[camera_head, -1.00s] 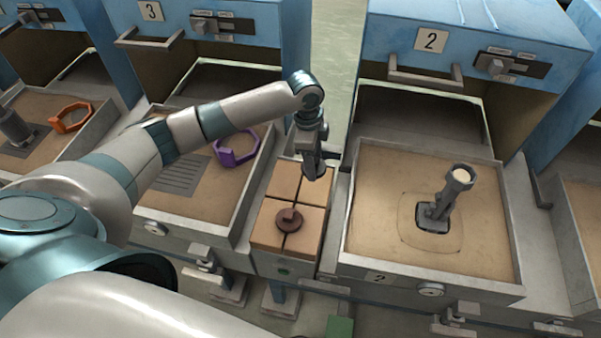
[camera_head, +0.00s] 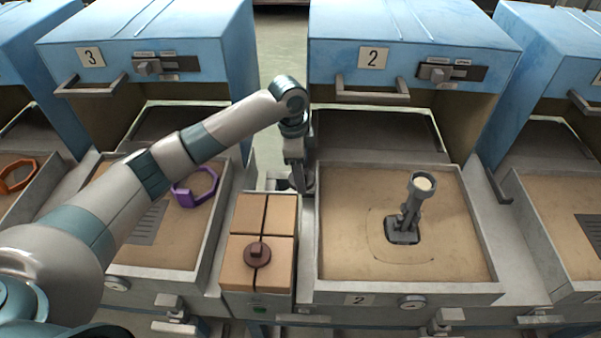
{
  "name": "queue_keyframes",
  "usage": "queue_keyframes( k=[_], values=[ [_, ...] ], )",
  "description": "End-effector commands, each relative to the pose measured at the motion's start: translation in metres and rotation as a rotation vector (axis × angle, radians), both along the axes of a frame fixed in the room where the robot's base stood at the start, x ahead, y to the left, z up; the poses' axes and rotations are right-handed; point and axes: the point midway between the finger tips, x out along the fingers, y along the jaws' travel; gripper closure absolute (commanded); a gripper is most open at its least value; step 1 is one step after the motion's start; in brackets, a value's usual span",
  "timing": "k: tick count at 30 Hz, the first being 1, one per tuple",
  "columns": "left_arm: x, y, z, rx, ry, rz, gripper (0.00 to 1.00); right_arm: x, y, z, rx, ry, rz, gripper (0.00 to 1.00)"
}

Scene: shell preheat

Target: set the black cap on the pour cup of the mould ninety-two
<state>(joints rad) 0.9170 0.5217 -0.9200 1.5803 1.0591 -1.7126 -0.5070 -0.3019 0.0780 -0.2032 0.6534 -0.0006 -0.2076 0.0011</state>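A grey mould (camera_head: 404,232) stands in the sand of tray 2, its pour cup (camera_head: 422,184) leaning up and right with a pale round opening. I cannot read a ninety-two on it. No clearly black cap shows. A dark brown round cap with a raised knob (camera_head: 257,254) lies on the near part of a divided tan box between trays 3 and 2. My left gripper (camera_head: 301,186) points down near the box's far right corner, left of the mould; whether its fingers are apart or hold something is unclear. My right gripper is out of view.
A purple ring (camera_head: 196,188) lies in tray 3, an orange ring (camera_head: 17,175) farther left. Bare sand surrounds the mould; tray 2 has a raised rim (camera_head: 410,293).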

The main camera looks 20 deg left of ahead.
Motion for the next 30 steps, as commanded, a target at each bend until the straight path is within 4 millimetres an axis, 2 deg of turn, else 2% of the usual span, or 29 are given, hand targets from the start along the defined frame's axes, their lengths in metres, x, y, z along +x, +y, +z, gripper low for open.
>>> queue_keyframes(
  k=[6,11,20,30],
  values=[
    [0.0,0.0,0.002,0.0,-0.001,0.007,0.68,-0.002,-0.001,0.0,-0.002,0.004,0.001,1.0],
    [-0.002,-0.001,0.012,0.0,-0.006,0.054,0.68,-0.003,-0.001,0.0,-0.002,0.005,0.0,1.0],
    [-0.016,-0.005,0.06,-0.007,-0.018,0.304,0.68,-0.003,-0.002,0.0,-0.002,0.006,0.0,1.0],
    [-0.057,-0.003,0.116,-0.015,-0.013,0.707,0.68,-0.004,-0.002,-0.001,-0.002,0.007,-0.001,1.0]
  ],
)
